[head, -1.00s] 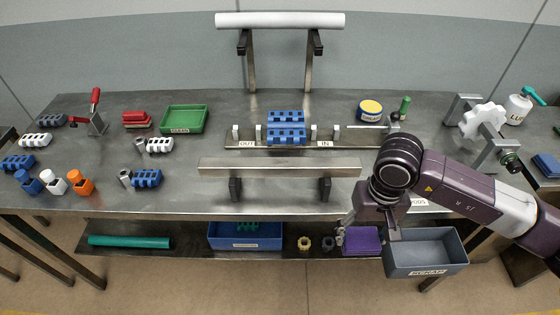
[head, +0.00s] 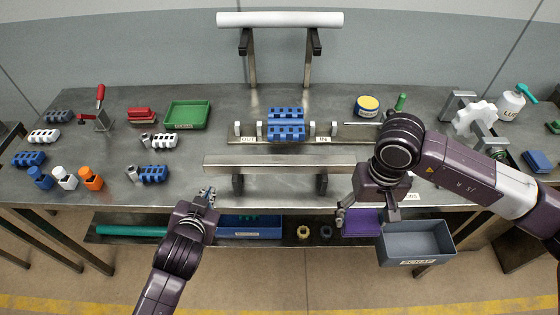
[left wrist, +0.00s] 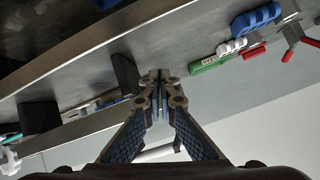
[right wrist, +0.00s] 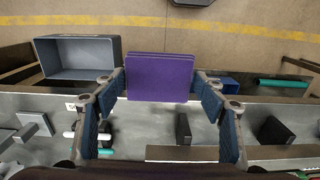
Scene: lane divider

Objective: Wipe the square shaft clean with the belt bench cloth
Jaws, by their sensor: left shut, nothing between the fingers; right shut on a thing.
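The square shaft (head: 280,164) is a long bare metal bar lying level on two black supports along the front of the bench. It also shows in the right wrist view (right wrist: 210,153). The purple cloth (head: 362,224) is a flat folded pad in front of the bench edge, right of the shaft. My right gripper (head: 366,212) is shut on the cloth, which spans between its spread fingers in the right wrist view (right wrist: 160,78). My left gripper (head: 208,196) is shut and empty at the front edge, below the shaft's left end. Its fingertips meet in the left wrist view (left wrist: 159,82).
A grey scrap bin (head: 418,243) sits right of the cloth. A blue bin (head: 250,228) and green roll (head: 132,231) lie on the lower shelf. A fixture with blue blocks (head: 286,134) stands behind the shaft. The bench between the left parts and the shaft is clear.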

